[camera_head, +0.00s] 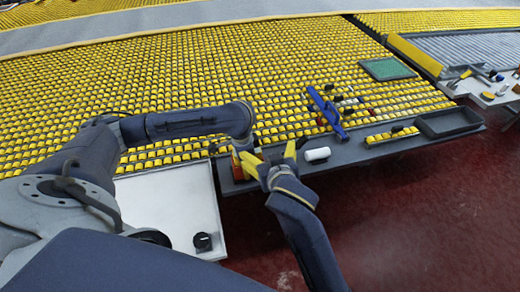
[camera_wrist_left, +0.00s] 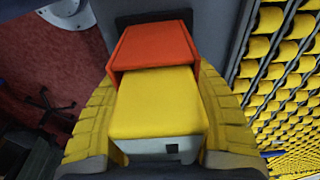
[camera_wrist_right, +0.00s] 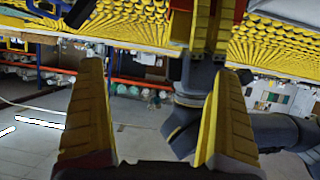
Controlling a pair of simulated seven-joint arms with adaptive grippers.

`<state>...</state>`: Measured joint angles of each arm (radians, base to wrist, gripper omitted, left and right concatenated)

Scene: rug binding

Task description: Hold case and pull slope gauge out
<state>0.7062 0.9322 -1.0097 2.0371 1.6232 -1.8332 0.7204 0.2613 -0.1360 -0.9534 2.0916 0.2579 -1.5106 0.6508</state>
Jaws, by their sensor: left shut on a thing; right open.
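In the left wrist view, a yellow block that looks like the slope gauge (camera_wrist_left: 158,105) lies between the yellow fingers of my left gripper (camera_wrist_left: 155,80). The gripper is shut on it. An orange-red case (camera_wrist_left: 155,44) lies beyond the fingertips, and the block's far end meets its open side. The case shows small in the head view (camera_head: 237,168), standing at the table's front edge and partly hidden. My right gripper (camera_head: 270,158) is open and empty, close to the right of the case. The right wrist view shows its fingers (camera_wrist_right: 158,70) spread wide, the left gripper just past them.
A white cylinder (camera_head: 317,154) lies right of my right gripper. A blue tool (camera_head: 327,112), a dark tray (camera_head: 450,122) and a green pad (camera_head: 387,69) lie farther right. Rows of yellow blocks cover the surface behind. Red floor (camera_head: 400,220) is open in front.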

